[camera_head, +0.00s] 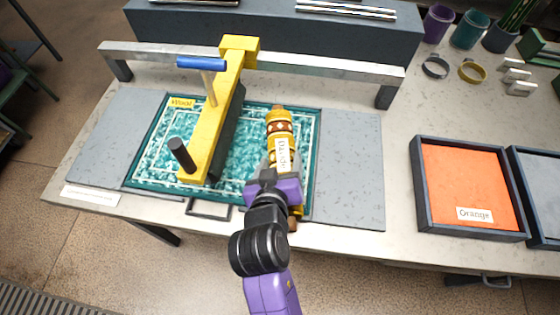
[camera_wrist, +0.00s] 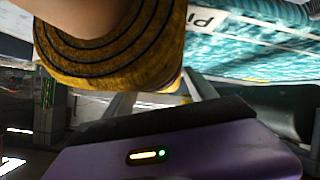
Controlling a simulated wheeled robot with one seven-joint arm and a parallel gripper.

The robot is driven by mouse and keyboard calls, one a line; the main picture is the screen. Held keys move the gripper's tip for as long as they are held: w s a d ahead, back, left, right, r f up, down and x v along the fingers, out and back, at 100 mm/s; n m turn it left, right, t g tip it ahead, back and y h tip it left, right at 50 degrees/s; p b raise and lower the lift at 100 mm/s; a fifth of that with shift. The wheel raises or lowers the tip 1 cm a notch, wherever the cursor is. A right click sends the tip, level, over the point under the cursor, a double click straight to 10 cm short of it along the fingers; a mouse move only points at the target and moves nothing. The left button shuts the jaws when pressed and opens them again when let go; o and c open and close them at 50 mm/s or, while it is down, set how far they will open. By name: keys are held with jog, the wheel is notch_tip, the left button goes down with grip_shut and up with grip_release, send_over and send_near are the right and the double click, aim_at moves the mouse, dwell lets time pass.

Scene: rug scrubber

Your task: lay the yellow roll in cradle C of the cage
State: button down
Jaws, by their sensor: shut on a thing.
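A long yellow roll (camera_head: 278,113) with brown-red bands and a white label is held over the right part of the teal rug (camera_head: 250,163). My gripper (camera_head: 277,172) is shut on it. Its lower end shows just below my gripper at the table's front edge. In the wrist view the yellow roll (camera_wrist: 110,50) fills the upper left, with dark grooves around it; my fingers are mostly hidden there. I cannot tell whether the roll touches the rug. I cannot make out a cage or a cradle marked C in either view.
An orange-floored tray (camera_head: 470,185) and a grey tray (camera_head: 540,190) lie at right. Cups (camera_head: 437,24) and rings (camera_head: 472,71) stand at the back right.

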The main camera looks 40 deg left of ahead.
jog(key=shift+f, duration=0.1)
jog(key=shift+c, duration=1.3)
grip_release()
